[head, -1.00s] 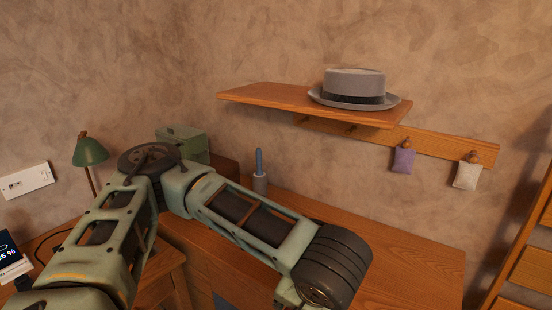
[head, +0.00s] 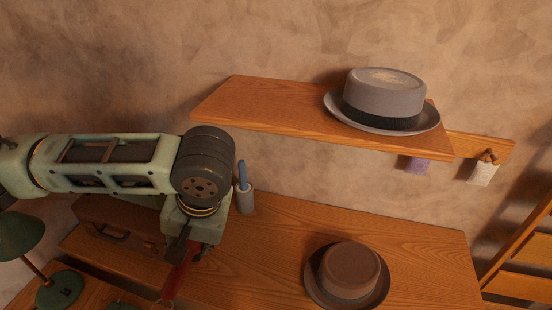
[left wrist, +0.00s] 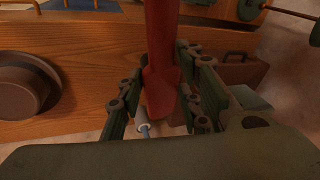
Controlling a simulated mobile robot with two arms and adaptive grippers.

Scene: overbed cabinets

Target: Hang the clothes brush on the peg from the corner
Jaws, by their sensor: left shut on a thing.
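My left gripper (head: 181,254) points down over the front of the desk. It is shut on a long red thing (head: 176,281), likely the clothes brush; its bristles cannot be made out. In the left wrist view the red thing (left wrist: 161,45) runs between the fingers of my left gripper (left wrist: 160,103). The peg rail (head: 482,147) is on the wall at the right, partly behind the shelf (head: 265,105). One peg (head: 489,155) at its right end carries a white sachet (head: 481,175). A purple sachet (head: 418,166) hangs left of it. Pegs nearer the corner are hidden. My right gripper is not in view.
A grey hat (head: 384,95) sits on the shelf. A brown hat (head: 347,272) lies on the desk (head: 420,245). A grey holder with a blue-handled thing (head: 244,196) stands near the wall, close to my arm. A brown case (head: 115,222) and green lamp (head: 60,288) are left.

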